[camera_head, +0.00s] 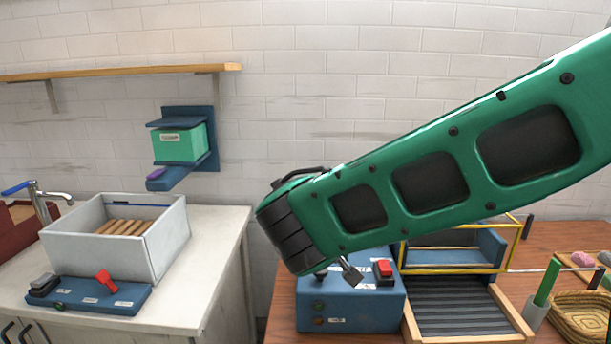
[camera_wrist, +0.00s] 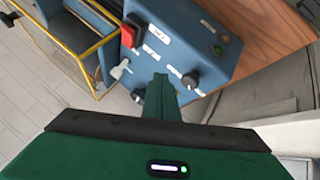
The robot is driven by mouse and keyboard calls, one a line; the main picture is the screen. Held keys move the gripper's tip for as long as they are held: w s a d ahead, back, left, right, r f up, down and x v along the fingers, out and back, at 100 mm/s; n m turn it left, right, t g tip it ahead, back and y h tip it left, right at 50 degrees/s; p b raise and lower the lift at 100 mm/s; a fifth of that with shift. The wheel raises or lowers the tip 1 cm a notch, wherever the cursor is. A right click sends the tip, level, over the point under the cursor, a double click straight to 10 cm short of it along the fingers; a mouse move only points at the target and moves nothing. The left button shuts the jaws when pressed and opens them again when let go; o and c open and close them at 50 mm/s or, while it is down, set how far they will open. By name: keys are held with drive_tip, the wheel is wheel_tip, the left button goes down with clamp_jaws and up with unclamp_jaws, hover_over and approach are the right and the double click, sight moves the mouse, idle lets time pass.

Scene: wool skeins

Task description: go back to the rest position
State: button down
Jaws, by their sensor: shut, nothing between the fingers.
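My gripper (camera_wrist: 160,82) shows in the wrist view as green fingers held together, with nothing between them. Its tips lie in front of the face of a blue control box (camera_wrist: 185,38), close to a pale lever and a dark knob. I cannot tell whether they touch it. In the head view my green arm reaches in from the right, and its dark end hides most of the gripper. The blue control box (camera_head: 350,308) stands on the wooden table below the arm, with a red button (camera_head: 384,268) on top.
Right of the box is a yellow-framed machine (camera_head: 455,257) with a dark ribbed bed (camera_head: 460,312). A wicker basket (camera_head: 580,318) and a green cylinder (camera_head: 546,283) stand further right. On the left, a white counter (camera_head: 205,250) holds a pale bin (camera_head: 95,250) and a blue switch panel (camera_head: 90,293).

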drive_tip(key=s+d+f+m+g, duration=0.1)
drive_tip(key=s+d+m+g, duration=0.25)
drive_tip(key=d, duration=0.95)
drive_tip(key=s+d+m+g, duration=0.2)
drive_tip(key=s+d, duration=0.3)
drive_tip(key=d, duration=0.8)
drive_tip(key=s+d+f+m+g+y, duration=0.1)
drive_tip(key=s+d+m+y, duration=0.1)
drive_tip(key=s, duration=0.8)
drive_tip(key=s+d+f+m+g+y, duration=0.1)
drive_tip(key=s+d+m, duration=0.2)
drive_tip(key=s, duration=0.7)
drive_tip(key=shift+d+y, duration=0.4)
drive_tip(key=shift+d, duration=0.85)
drive_tip(key=shift+w+f+g, duration=0.25)
drive_tip(key=shift+w, duration=0.4)
